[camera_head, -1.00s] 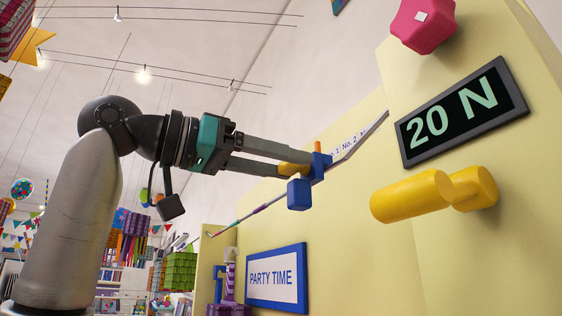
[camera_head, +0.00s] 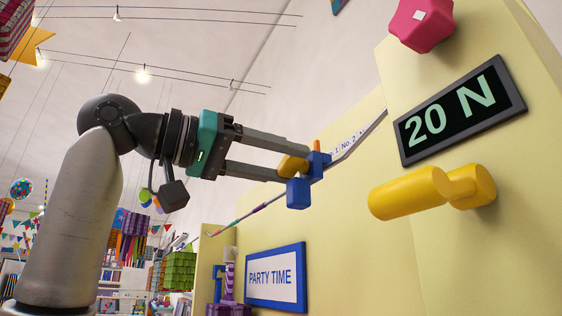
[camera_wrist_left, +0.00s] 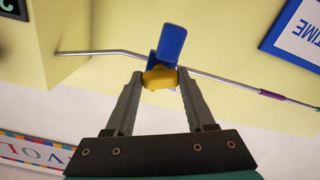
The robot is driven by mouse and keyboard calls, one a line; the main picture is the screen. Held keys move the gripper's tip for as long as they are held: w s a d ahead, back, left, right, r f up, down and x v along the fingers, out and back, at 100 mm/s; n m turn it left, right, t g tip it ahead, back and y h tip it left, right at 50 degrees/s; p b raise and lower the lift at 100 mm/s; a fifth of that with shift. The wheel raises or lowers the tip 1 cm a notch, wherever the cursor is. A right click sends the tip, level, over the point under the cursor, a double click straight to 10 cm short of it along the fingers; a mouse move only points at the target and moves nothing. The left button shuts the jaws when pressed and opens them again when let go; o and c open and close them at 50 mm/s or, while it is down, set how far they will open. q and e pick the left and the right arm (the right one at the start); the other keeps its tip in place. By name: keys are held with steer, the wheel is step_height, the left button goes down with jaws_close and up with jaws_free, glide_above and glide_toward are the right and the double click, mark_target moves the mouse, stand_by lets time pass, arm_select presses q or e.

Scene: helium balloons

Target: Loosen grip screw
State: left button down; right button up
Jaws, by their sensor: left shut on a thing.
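The grip screw is a small yellow knob (camera_head: 293,166) on a blue clamp (camera_head: 299,193) that sits on a thin metal rod (camera_head: 262,204). My left gripper (camera_head: 297,165) reaches in from the left and is shut on the yellow knob. In the left wrist view the yellow knob (camera_wrist_left: 160,78) sits between the two fingertips (camera_wrist_left: 160,80), with the blue clamp (camera_wrist_left: 171,45) just beyond it. The fingertips partly hide the knob's sides. My right gripper is not in view.
A yellow panel (camera_head: 460,250) stands right, with a "20 N" display (camera_head: 455,113), a thick yellow handle (camera_head: 410,193) and a pink knob (camera_head: 424,24). A blue-framed "PARTY TIME" sign (camera_head: 275,278) hangs below the rod. The space above my left arm is largely clear.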

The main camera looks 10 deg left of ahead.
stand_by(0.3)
arm_select(q)
steer(key=shift+c, duration=1.2)
jaws_free()
steer(key=shift+a, duration=0.1)
steer(key=b+v, duration=0.3)
steer(key=v, duration=1.2)
steer(key=shift+r, duration=0.1)
